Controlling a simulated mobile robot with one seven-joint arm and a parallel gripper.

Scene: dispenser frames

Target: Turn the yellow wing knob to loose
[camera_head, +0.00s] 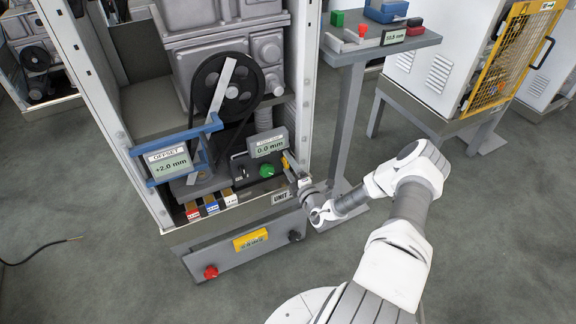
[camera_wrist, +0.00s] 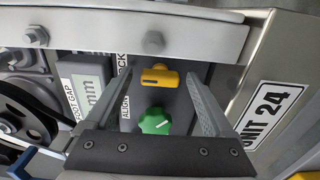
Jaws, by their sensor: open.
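The yellow wing knob (camera_wrist: 159,76) sits on a dark grey panel, its wing lying crosswise in the wrist view. My gripper (camera_wrist: 160,84) is open, with one finger on each side of the yellow knob. Gaps show between the knob and both fingers; whether the tips reach its depth I cannot tell. In the head view my gripper (camera_head: 295,177) is at the right end of the panel with the green knob (camera_head: 267,171), and it partly hides the yellow knob's area.
A 0.0 mm display (camera_head: 268,147) stands behind the green knob. A blue-framed OFFSET display (camera_head: 168,163) reads +2.0 mm. A belt pulley (camera_head: 226,84) is behind. A metal bar (camera_wrist: 120,32) crosses beyond the yellow knob. A cabinet post (camera_head: 300,90) stands close to my gripper.

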